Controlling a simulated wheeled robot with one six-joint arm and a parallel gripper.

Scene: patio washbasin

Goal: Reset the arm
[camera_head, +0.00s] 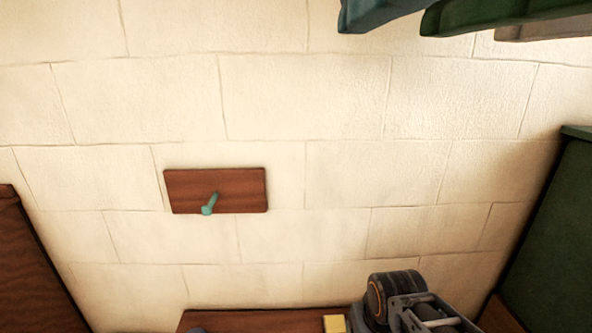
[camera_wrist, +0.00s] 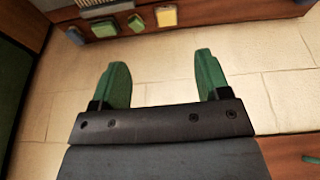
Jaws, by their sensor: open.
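My gripper (camera_wrist: 160,85) shows in the wrist view with two green fingers spread wide apart. Nothing is between them; behind the gap is the pale stone-block wall. In the head view only a grey jointed part of my arm shows at the bottom right, and the fingers are not visible there.
A brown wall board (camera_head: 240,190) bears a green peg (camera_head: 209,204). A wooden ledge (camera_head: 260,321) with a yellow block (camera_head: 334,323) lies at the bottom. A green panel (camera_head: 550,225) stands right, brown wood (camera_head: 30,265) left. Blue (camera_head: 375,12) and green (camera_head: 480,15) pieces overhang top right.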

